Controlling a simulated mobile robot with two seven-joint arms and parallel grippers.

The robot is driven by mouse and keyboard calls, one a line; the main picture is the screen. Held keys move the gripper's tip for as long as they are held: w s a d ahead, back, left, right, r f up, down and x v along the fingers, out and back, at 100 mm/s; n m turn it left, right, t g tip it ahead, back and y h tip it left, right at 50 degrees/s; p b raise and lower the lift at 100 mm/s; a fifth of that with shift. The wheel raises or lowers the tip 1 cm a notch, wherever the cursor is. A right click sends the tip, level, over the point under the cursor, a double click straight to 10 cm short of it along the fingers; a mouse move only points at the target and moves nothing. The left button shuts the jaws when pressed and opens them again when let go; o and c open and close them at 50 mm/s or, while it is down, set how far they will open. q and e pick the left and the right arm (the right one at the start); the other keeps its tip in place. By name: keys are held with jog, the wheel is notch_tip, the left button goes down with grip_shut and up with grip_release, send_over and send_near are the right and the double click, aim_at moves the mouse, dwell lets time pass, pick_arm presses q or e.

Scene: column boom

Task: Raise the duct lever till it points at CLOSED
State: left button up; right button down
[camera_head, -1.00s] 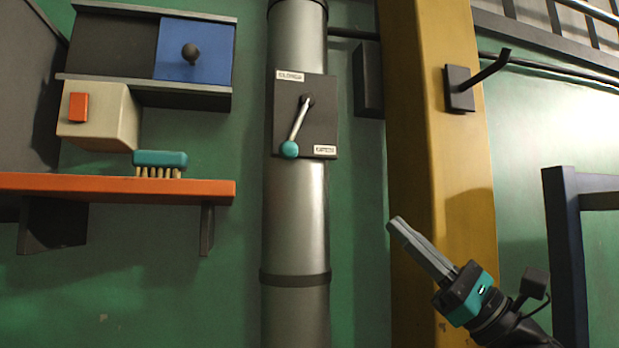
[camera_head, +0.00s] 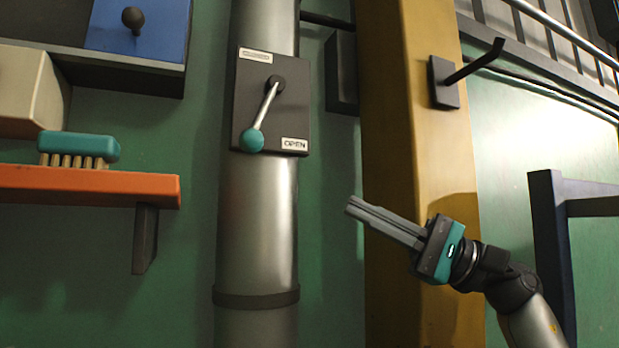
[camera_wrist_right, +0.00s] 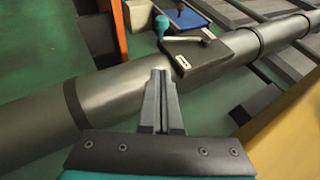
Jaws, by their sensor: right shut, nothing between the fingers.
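The duct lever (camera_head: 266,108) is a silver rod with a teal ball at its end. It hangs from a pivot on a dark plate (camera_head: 294,105) fixed to the grey duct (camera_head: 258,220). The lever points down and slightly left. The plate's lower label (camera_head: 294,144) reads OPEN; the upper label (camera_head: 256,56) is too small to read. My right gripper (camera_head: 352,206) is shut and empty, right of the duct and below the plate, apart from the lever. In the right wrist view the fingers (camera_wrist_right: 160,78) point toward the duct, with the lever (camera_wrist_right: 178,38) beyond. My left gripper is not in view.
An orange shelf (camera_head: 85,184) with a teal brush (camera_head: 78,147) juts out at the left. A yellow column (camera_head: 410,120) with a dark hook (camera_head: 476,66) stands behind my right gripper. A dark blue frame (camera_head: 553,250) is at the right.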

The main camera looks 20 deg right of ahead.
jog(key=shift+s+a+r+p+x, duration=0.15)
jog(key=shift+s+p+x, duration=0.5)
jog(key=shift+x, duration=1.45)
jog(key=shift+s+a+p+x, duration=0.25)
jog(key=shift+p+x, duration=0.85)
jog(key=shift+x, duration=0.95)
jog(key=shift+s+a+r+p+x, duration=0.1)
jog(key=shift+s+p+x, duration=0.55)
jog(key=shift+x, duration=1.45)
jog(key=shift+w, duration=0.2)
